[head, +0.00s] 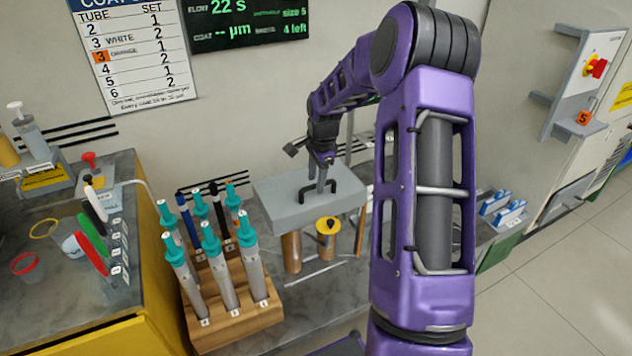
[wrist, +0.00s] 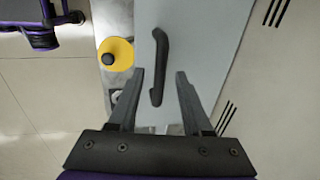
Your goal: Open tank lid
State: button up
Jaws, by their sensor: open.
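The tank lid (head: 280,197) is a flat grey slab with a black bar handle (head: 334,188) on top. It lies level behind the rod rack. In the wrist view the lid (wrist: 208,45) fills the middle, and its handle (wrist: 161,48) runs away from me. My gripper (head: 321,184) points down at the handle; it also shows in the wrist view (wrist: 159,74). Its two fingers are apart, one on each side of the handle's near part, with a visible gap to each. I cannot tell how deep the fingertips reach. The tank's inside is hidden under the lid.
A wooden rack (head: 237,325) of teal-capped rods stands in front of the lid, to the left. A yellow-topped can (head: 327,226) stands close to the lid's front edge. Open floor (head: 560,270) is at the right.

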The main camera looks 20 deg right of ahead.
jog(key=shift+f, duration=0.3)
grip_shut()
dwell(1.3)
